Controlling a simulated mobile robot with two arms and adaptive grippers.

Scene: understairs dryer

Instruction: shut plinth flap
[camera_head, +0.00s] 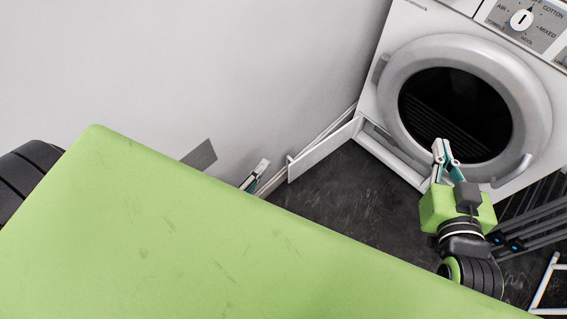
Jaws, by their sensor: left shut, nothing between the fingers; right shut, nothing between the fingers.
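The plinth flap (325,148) is a narrow white panel at the foot of the white dryer (370,104). It stands open, swung out to the left from the dryer's lower left corner. The plinth opening (392,148) shows low on the dryer front. My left gripper (261,168) is shut and empty, a little left of the flap's free end; most of it is hidden behind my green body. My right gripper (440,147) is shut and empty, in front of the lower part of the dryer's round door, right of the flap.
A pale wall (250,70) with a skirting board runs close behind the flap on the left. The dark floor (345,190) between flap and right gripper is clear. A rack with dark bars (535,220) stands at the right. The dryer door (540,100) is closed.

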